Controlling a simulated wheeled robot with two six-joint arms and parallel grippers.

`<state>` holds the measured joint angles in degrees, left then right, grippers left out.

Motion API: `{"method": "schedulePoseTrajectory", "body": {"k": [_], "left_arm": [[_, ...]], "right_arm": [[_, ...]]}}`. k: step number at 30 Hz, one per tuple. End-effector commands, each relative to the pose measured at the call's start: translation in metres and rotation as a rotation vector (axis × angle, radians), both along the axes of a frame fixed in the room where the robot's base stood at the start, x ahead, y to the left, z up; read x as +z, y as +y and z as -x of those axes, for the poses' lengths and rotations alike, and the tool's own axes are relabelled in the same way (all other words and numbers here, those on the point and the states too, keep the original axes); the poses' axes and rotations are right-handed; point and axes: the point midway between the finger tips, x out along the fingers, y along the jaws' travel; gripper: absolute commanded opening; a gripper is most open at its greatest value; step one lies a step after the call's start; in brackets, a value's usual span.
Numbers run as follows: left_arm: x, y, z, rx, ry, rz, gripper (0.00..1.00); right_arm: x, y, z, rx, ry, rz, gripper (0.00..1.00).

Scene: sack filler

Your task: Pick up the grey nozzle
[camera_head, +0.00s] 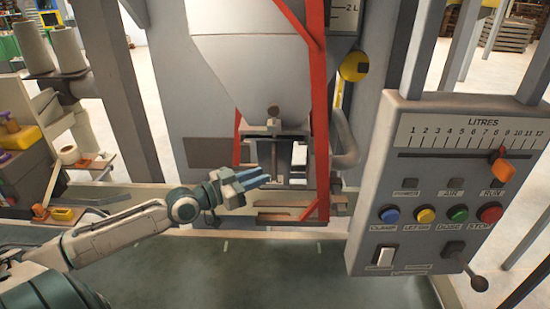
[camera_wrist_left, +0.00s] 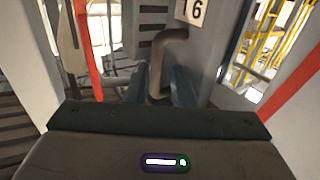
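I cannot pick out a loose grey nozzle for certain. A grey spout (camera_head: 283,153) hangs under the hopper (camera_head: 250,70) between the red posts, in the middle of the head view. My left gripper (camera_head: 266,178) is just below and left of this spout, pointing right, apart from it. In the left wrist view its two dark blue fingers (camera_wrist_left: 160,88) stand apart with nothing seen between them, and a bent grey pipe (camera_wrist_left: 168,50) shows beyond. My right gripper is in neither view.
A control panel (camera_head: 450,185) with coloured buttons and an orange slider stands at the right. Red posts (camera_head: 319,120) flank the spout. A low wooden ledge (camera_head: 285,215) lies below it.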

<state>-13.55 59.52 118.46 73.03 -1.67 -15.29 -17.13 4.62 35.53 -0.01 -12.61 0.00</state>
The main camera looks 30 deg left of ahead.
Motion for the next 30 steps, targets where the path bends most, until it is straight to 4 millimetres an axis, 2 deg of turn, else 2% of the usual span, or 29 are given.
{"method": "schedulePoseTrajectory", "body": {"k": [8,21,30], "left_arm": [[0.003,-0.005,-0.009,0.002,-0.001,0.004,0.21],[0.007,-0.023,-0.043,0.003,-0.001,0.004,0.21],[0.005,-0.026,-0.048,0.001,0.001,-0.001,0.21]], "right_arm": [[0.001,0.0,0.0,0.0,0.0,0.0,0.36],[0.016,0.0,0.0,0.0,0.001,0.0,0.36],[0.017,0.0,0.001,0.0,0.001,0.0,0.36]]}}
